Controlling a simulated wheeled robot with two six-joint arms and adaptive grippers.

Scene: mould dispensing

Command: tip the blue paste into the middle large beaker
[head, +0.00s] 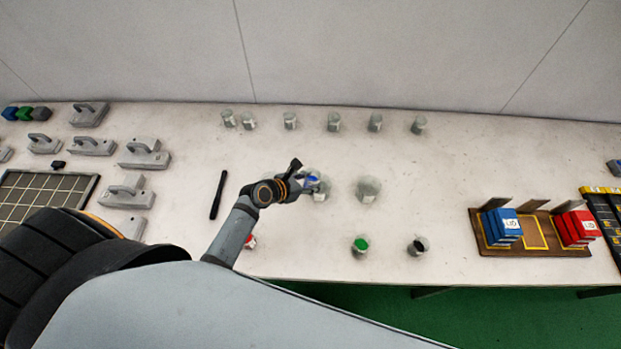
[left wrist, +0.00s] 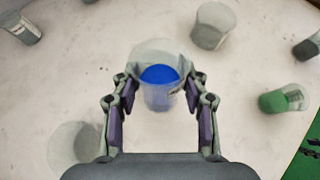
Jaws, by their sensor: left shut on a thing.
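My left gripper (head: 303,181) is shut on a small clear cup of blue paste (left wrist: 160,90). The cup sits between both fingers, with the paste still inside. In the head view the blue paste (head: 311,182) shows just by the fingertips. The middle large beaker (head: 320,196) is clear and stands right by the held cup. In the left wrist view this beaker (left wrist: 158,50) lies behind the cup and is partly covered by it. I cannot tell whether the cup is over its rim. My right gripper is not in view.
Another large beaker (head: 368,189) stands to the right. A green cup (head: 360,245), a black cup (head: 417,246) and a partly hidden red cup (head: 250,241) stand at the front. Several small beakers (head: 334,122) line the back. A dark rod (head: 217,195) lies left of the arm.

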